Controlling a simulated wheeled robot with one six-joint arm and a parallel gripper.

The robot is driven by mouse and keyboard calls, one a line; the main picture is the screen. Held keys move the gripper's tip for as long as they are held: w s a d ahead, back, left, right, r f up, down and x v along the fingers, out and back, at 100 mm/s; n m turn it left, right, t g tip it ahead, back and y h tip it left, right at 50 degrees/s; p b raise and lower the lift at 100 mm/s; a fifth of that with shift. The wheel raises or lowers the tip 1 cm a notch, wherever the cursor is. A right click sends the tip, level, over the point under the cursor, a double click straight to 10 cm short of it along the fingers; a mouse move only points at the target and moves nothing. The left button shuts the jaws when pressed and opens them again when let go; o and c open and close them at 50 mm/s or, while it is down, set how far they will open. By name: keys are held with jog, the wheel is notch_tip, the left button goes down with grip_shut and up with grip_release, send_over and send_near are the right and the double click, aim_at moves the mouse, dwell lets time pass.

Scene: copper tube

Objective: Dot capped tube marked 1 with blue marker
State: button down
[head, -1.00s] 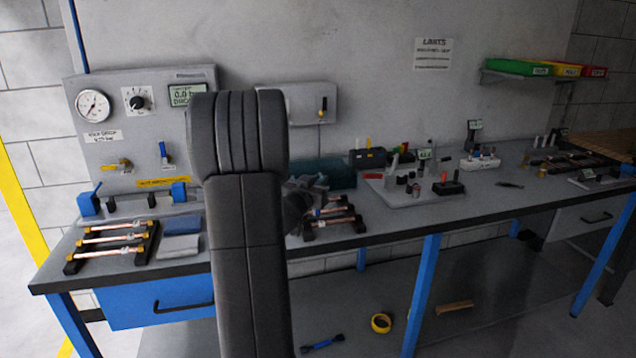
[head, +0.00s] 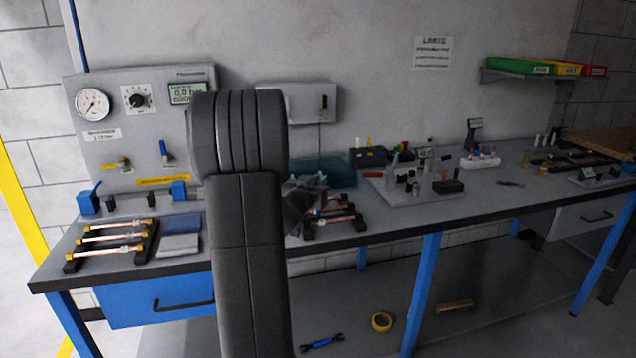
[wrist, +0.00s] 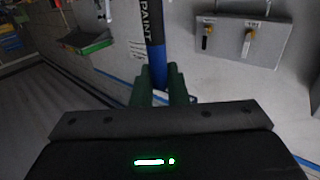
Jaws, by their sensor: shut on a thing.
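My gripper (wrist: 162,85) is shut on a blue marker (wrist: 153,45). In the wrist view the marker stands between the dark green fingers, its barrel black with white "PAINT" lettering and a blue band at the grip. In the head view the gripper (head: 318,181) is partly hidden behind my arm, above the bench near the middle rack. Copper tubes (head: 112,238) with brass-coloured ends lie on a black rack at the bench's left end. More copper tubes (head: 333,211) lie on the middle rack, partly hidden by my arm. I cannot read a number 1 on any tube.
A gauge panel (head: 140,110) stands behind the left rack, with blue and grey pads (head: 181,240) beside the rack. A teal bin (head: 335,172) and a black block (head: 368,157) stand behind the middle rack. A white fixture board (head: 400,192) lies to its right.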

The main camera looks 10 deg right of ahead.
jog(key=shift+r+p, duration=2.7)
jog(key=shift+r, duration=0.3)
